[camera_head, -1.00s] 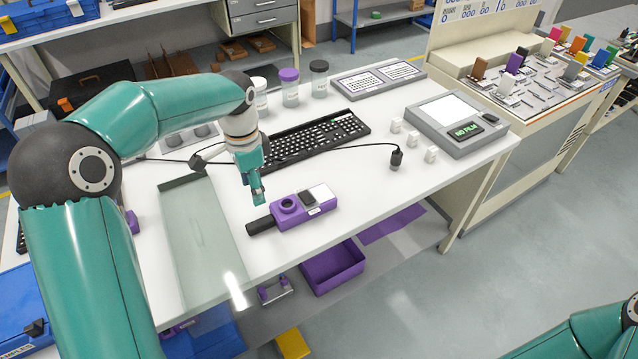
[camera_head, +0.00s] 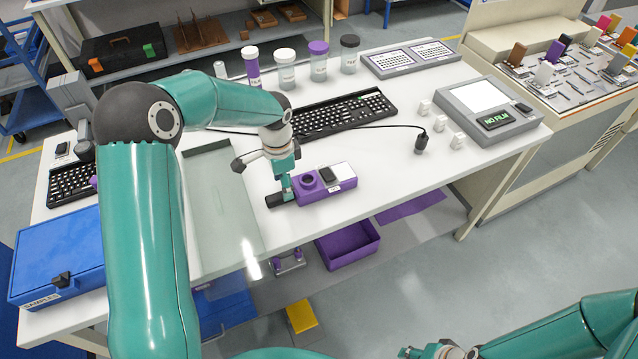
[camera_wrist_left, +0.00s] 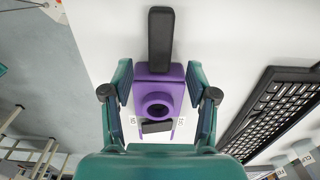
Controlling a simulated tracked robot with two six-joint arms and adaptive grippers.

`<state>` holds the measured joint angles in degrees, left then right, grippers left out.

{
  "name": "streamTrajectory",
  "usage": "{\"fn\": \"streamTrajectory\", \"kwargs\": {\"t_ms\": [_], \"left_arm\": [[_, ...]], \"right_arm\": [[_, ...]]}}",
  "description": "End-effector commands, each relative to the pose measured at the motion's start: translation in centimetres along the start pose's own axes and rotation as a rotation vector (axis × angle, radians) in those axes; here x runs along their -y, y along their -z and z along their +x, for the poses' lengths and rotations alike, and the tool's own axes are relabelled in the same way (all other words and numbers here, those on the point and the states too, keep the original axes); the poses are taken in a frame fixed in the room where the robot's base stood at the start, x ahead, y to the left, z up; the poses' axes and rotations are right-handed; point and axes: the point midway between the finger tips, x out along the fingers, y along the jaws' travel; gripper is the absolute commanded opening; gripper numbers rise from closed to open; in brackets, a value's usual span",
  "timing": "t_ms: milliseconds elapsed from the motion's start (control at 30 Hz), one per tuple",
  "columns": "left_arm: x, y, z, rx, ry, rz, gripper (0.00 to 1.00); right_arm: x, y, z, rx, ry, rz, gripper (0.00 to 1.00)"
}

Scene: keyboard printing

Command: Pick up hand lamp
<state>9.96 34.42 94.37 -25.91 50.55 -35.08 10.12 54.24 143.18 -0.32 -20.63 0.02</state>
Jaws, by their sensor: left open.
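The purple hand lamp (camera_head: 335,190) with a black handle lies on the white workbench (camera_head: 355,215). It has a round ring on top and a white panel. My left gripper (camera_head: 284,192) is at its handle end, fingers pointing down. In the left wrist view the open fingers (camera_wrist_left: 160,80) stand on either side of the purple lamp body (camera_wrist_left: 177,72), with its handle (camera_wrist_left: 160,40) reaching away between and beyond them. I cannot tell whether a finger touches it. My right gripper (camera_head: 430,351) is at the bottom edge, partly cut off.
A black keyboard (camera_head: 345,112) lies behind the lamp, with several lidded jars (camera_head: 318,65) at the back. A grey "NO FILM" device (camera_head: 488,110) stands further right. A clear sheet (camera_head: 222,205) lies left of the gripper.

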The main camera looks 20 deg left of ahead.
Motion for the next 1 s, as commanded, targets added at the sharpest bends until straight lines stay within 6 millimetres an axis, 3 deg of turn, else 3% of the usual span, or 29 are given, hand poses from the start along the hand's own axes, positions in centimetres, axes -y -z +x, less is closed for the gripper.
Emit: {"fn": "streamTrajectory", "kwargs": {"t_ms": [333, 633, 900, 1000], "left_arm": [[0.0, -0.3, 4.3, 0.002, -0.003, 0.001, 0.58], [0.1, -0.2, 4.8, 0.001, 0.0, 0.0, 0.57], [0.1, -0.2, 4.7, 0.001, 0.0, 0.001, 0.12], [0.1, -0.2, 4.7, 0.001, 0.0, 0.001, 0.0]], "right_arm": [[0.5, 0.0, -1.4, 0.0, 0.0, 0.0, 0.4], [0.5, 0.0, -1.3, 0.0, 0.0, 0.0, 0.4], [0.5, 0.0, -1.3, 0.0, 0.0, 0.0, 0.4], [0.5, 0.0, -1.3, 0.0, 0.0, 0.0, 0.4]]}}
